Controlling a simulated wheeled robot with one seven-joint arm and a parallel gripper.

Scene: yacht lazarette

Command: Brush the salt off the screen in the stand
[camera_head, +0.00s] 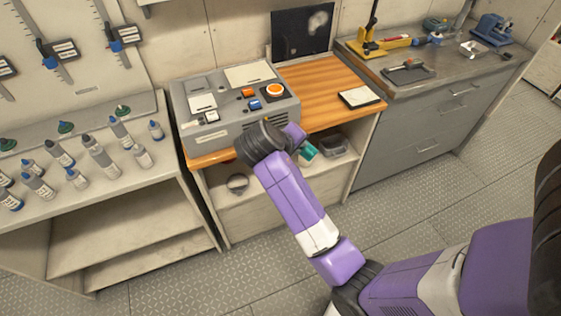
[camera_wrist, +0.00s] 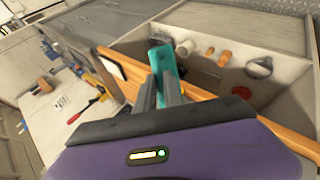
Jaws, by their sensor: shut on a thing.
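The dark screen (camera_head: 302,32) stands upright against the wall at the back of the wooden counter. Pale whitish patches of salt show on its upper right part. Its stand (camera_head: 270,54) shows only as a thin edge around it. My gripper (camera_wrist: 160,92) is shut on a teal thing, seemingly the brush (camera_wrist: 162,62), which points away from the wrist. The teal piece also shows in the head view (camera_head: 308,152), low in front of the counter and well apart from the screen. No bristles can be made out.
A grey console (camera_head: 232,110) with an orange button fills the counter's left part. A pale pad (camera_head: 358,97) lies at the right. The wooden counter (camera_head: 325,88) between them is bare. An open shelf (camera_wrist: 215,75) below holds several small items. Bottles (camera_head: 95,150) stand left.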

